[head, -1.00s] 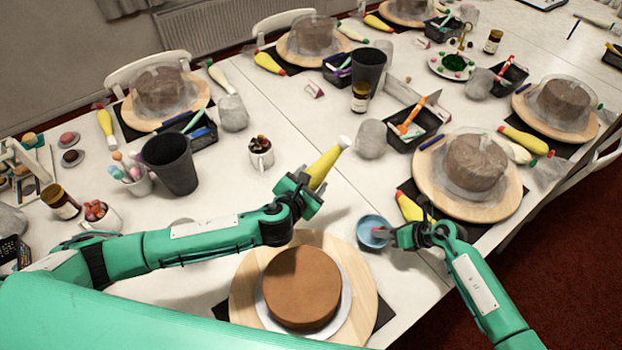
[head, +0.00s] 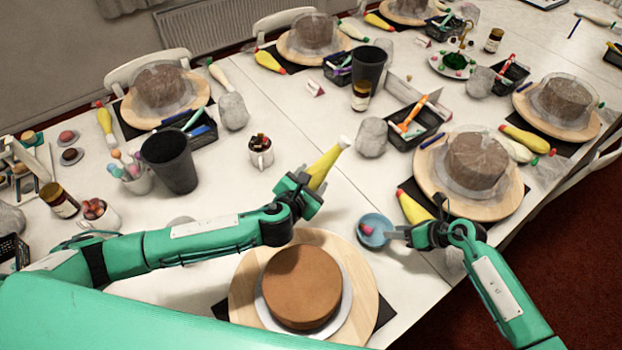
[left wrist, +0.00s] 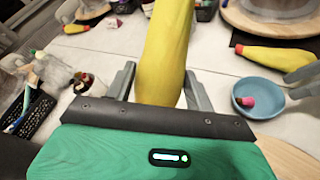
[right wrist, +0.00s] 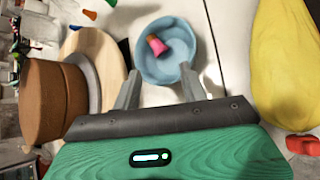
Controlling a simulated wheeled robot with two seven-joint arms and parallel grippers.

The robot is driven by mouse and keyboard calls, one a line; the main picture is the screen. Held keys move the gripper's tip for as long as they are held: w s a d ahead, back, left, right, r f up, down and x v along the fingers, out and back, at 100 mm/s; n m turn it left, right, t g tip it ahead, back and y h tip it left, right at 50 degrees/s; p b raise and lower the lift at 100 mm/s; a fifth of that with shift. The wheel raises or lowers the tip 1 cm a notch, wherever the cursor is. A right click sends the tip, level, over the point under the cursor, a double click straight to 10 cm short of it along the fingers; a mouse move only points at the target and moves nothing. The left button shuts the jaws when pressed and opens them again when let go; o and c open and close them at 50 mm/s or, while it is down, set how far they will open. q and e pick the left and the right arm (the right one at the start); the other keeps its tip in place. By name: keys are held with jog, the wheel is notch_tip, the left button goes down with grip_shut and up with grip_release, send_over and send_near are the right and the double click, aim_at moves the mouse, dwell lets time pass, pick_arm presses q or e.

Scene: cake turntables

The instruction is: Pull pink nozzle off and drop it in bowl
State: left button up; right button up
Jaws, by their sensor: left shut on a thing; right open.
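The pink nozzle (head: 367,230) lies inside the blue bowl (head: 388,241), and it also shows in the right wrist view (right wrist: 156,45) and the left wrist view (left wrist: 247,101). My right gripper (head: 391,234) is open and empty at the bowl's right edge; in its wrist view the fingers (right wrist: 158,88) point at the bowl's near rim. My left gripper (head: 312,193) is shut on a yellow piping bag (head: 325,167), holding it tilted above the table with its white end up and to the right. The bag's lower tip is hidden by the gripper.
A brown cake (head: 301,287) on a wooden turntable (head: 246,290) stands in front, close left of the bowl. Another yellow bag (head: 413,207) lies right of the bowl, near a covered cake (head: 476,163). A black cup (head: 170,163) stands left.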

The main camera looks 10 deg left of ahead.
pick_arm(q)
jog(key=shift+f+b, duration=0.8)
jog(key=shift+f, duration=0.1)
pick_arm(e)
jog(key=v, duration=0.8)
